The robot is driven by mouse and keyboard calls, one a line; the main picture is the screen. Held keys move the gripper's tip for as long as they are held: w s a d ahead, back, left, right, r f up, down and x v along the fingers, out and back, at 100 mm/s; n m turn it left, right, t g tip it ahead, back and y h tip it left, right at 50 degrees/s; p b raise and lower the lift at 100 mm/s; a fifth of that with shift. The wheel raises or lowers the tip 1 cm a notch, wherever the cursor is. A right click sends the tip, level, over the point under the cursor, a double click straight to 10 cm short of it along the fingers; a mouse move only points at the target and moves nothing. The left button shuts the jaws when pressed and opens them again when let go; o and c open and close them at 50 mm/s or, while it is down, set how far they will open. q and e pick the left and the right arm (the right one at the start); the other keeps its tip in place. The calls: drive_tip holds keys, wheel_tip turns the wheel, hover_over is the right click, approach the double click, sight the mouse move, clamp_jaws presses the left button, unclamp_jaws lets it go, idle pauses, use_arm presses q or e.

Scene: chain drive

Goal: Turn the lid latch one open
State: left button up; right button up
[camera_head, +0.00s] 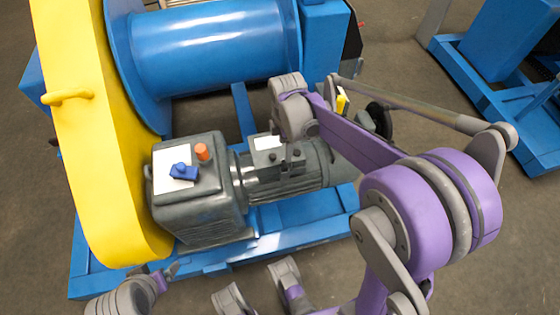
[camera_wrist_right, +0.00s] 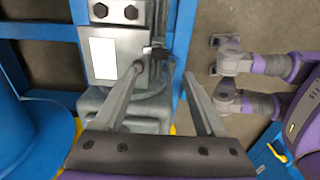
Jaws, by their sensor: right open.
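The grey terminal box (camera_head: 262,158) sits on top of the motor in the head view. Its lid with a white label shows in the right wrist view (camera_wrist_right: 104,60). A small dark latch (camera_wrist_right: 155,53) is at the lid's edge there. My right gripper (camera_wrist_right: 163,72) is open, with one fingertip over the box edge and the other out to the right; the latch shows between them. In the head view this gripper (camera_head: 290,158) is over the box, its wrist partly hiding it.
A grey gearbox (camera_head: 197,215) with a blue lever (camera_head: 183,172) and an orange knob (camera_head: 202,152) stands left of the motor. A blue frame (camera_head: 300,233) runs underneath.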

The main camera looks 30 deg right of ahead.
sight(285, 164)
wheel_tip(285, 164, down, 9)
drive_tip(key=shift+f+b, duration=0.2)
drive_tip(key=shift+b, duration=1)
clamp_jaws()
